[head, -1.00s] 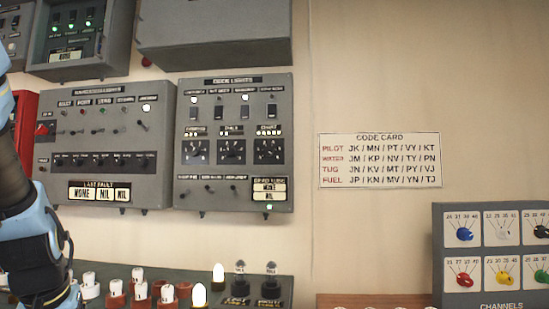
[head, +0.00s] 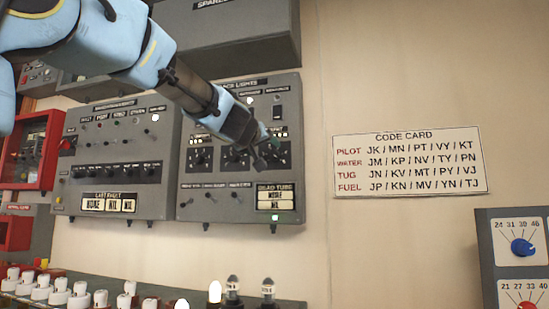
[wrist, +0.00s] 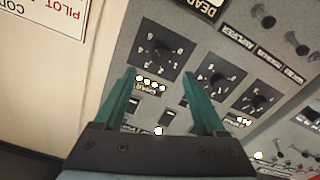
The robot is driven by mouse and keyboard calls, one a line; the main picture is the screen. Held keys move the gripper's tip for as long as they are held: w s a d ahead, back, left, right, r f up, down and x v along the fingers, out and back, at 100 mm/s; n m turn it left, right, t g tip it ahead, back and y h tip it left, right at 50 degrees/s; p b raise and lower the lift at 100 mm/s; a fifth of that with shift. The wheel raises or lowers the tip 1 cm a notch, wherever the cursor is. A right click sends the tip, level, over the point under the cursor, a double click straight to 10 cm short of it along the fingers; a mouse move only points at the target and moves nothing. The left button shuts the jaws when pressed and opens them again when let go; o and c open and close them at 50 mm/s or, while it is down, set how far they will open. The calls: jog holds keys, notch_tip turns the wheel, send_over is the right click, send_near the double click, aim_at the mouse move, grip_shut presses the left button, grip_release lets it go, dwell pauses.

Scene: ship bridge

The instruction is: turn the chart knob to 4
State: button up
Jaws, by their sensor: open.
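The chart knob (wrist: 161,50) is a black rotary knob on a dark square dial with white marks, at the right end of a row of knobs on the grey deck lights panel (head: 292,95). In the head view my gripper partly hides this dial (head: 283,160). The wrist view shows the panel roughly upside down, with the chart dial ahead of the fingertips. My gripper (wrist: 157,74) is open, with its two green fingers apart and nothing between them. It also shows in the head view (head: 264,153). I cannot read the knob's setting.
Two similar knobs (wrist: 215,88) (wrist: 259,102) sit beside it. Small switches (head: 211,196) and a dead tube display (head: 275,200) lie below. A code card (head: 408,162) hangs to the right on bare wall. Bulbs (head: 215,291) stand on the console below; a channels box (head: 485,260) is at lower right.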

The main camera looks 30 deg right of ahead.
aim_at(273, 155)
jog(key=p+x, duration=0.1)
jog(key=x, duration=0.7)
jog(key=shift+w+f, duration=0.1)
grip_shut()
dwell(0.4)
